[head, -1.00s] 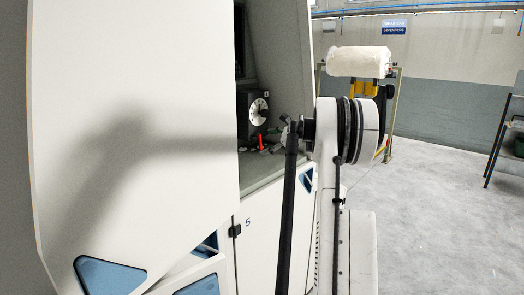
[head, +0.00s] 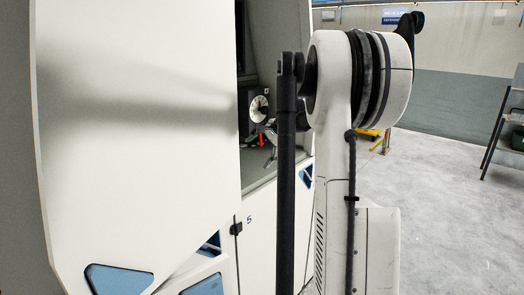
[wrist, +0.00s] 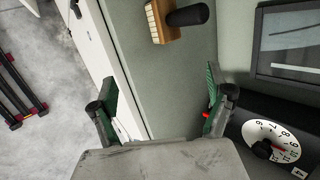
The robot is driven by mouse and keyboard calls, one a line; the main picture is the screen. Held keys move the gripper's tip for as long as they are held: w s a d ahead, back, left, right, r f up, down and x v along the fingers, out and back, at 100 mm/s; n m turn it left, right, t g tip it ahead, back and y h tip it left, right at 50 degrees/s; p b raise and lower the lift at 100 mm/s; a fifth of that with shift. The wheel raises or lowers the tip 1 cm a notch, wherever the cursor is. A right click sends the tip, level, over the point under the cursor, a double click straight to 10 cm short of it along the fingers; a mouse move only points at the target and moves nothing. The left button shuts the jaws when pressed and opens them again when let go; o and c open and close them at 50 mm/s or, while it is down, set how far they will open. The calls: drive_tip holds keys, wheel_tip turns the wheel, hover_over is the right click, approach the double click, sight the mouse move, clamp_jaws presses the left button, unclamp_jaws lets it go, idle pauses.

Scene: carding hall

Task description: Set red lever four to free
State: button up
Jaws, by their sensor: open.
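A red lever (head: 261,140) shows in the head view, below a round white dial inside the machine's open bay. In the wrist view only a small red piece (wrist: 206,115) shows beside the right finger; the rest is hidden there. In the head view my arm partly hides the bay.
The white dial (wrist: 270,143) with a red pointer is right of the gripper. A wooden-backed brush (wrist: 165,22) lies ahead and a dark framed screen (wrist: 290,42) stands upper right. The white machine panel (head: 140,150) borders the bay at left. Grey floor is open at right.

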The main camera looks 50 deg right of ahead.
drive_tip(key=shift+s+a+n, duration=0.3)
